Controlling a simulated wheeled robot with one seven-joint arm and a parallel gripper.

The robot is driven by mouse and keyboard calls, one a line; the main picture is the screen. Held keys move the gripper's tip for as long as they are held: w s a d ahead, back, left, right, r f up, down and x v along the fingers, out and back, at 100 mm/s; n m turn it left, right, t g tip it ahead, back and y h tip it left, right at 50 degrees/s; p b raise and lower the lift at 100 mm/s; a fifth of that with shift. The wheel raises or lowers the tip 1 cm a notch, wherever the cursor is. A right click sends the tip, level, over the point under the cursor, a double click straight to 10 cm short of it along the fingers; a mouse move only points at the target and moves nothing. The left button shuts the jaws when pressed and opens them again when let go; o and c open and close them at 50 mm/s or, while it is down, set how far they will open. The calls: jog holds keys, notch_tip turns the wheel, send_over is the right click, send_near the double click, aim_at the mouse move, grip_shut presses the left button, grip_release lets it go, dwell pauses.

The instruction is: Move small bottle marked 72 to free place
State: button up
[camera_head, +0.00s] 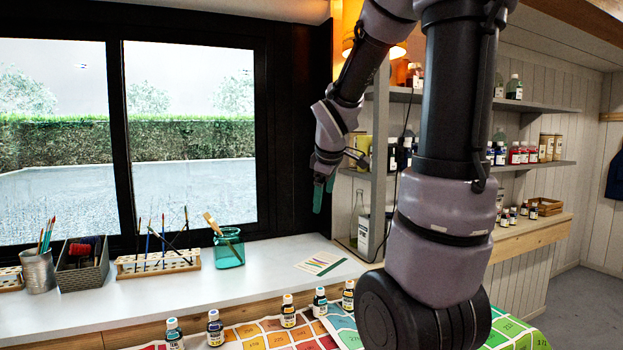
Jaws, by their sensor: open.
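Several small bottles with coloured caps stand in a row along the front of the white counter (200,290). From left to right they are a first small bottle (174,336), a second small bottle (215,330), a third small bottle (288,314), a fourth small bottle (320,304) and a fifth small bottle (348,297). Their label marks are too small to read, so I cannot tell which one is marked 72. My gripper (324,191), with green fingertips, is open and empty. It hangs above the counter's right end, well above the row, in front of the dark window frame.
A metal brush pot (39,272), a dark basket (82,277), a wooden rack (158,264) and a teal jar (229,250) stand along the window. A colour card (320,264) lies flat. A colour-square cloth (262,336) spreads in front. Shelves (545,165) with bottles stand right.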

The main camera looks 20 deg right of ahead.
jog(key=s+a+r+m+y, duration=0.2)
jog(key=s+a+m, duration=0.3)
jog(key=s, duration=0.3)
jog(key=s+a+r+m+y, duration=0.2)
jog(key=s+a+r+m, duration=0.3)
jog(key=s, duration=0.4)
jog(key=a+m, duration=0.1)
jog(key=m, duration=0.1)
jog(key=shift+r+m+t, duration=0.15)
jog(key=shift+m+t, duration=0.15)
